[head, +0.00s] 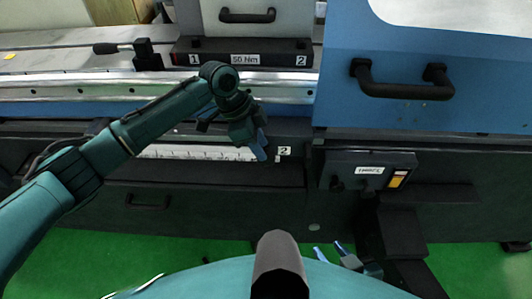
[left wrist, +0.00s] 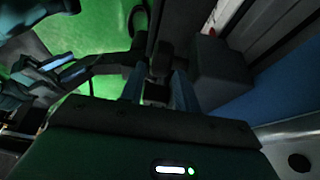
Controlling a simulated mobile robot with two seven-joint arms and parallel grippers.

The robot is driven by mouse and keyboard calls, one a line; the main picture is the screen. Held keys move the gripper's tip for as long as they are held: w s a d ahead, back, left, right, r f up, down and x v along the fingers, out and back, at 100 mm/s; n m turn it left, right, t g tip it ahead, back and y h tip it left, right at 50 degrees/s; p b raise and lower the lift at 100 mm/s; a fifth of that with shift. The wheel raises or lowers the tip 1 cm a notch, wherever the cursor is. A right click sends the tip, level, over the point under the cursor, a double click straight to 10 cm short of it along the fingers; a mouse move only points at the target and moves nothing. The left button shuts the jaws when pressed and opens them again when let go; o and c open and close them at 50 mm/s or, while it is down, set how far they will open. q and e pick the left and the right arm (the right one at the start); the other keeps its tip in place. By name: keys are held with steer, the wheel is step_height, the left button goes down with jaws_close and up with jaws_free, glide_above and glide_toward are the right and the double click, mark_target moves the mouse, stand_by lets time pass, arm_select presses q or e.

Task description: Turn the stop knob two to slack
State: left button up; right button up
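The label "2" (head: 284,151) marks the right end of the white scale on the machine's lower front. Stop knob two itself is mostly hidden behind my left gripper (head: 260,146) in the head view. In the left wrist view, a dark knob-like part (left wrist: 160,62) shows between and just beyond the blue fingers of my left gripper (left wrist: 159,88). The fingers stand apart with gaps beside this part; whether either one touches it I cannot tell. My right gripper (head: 330,252) is low in front of the machine, open and empty; it also shows in the left wrist view (left wrist: 62,68).
A white scale (head: 200,153) runs left from the gripper. A dark box (head: 370,170) with a small lever and an orange label juts out to the right. Above it is a blue cover with a black handle (head: 400,90). Green floor (head: 130,235) lies open in front.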

arm_select(q)
steer(key=shift+x, duration=2.1)
steer(key=shift+c, duration=0.3)
jaws_close()
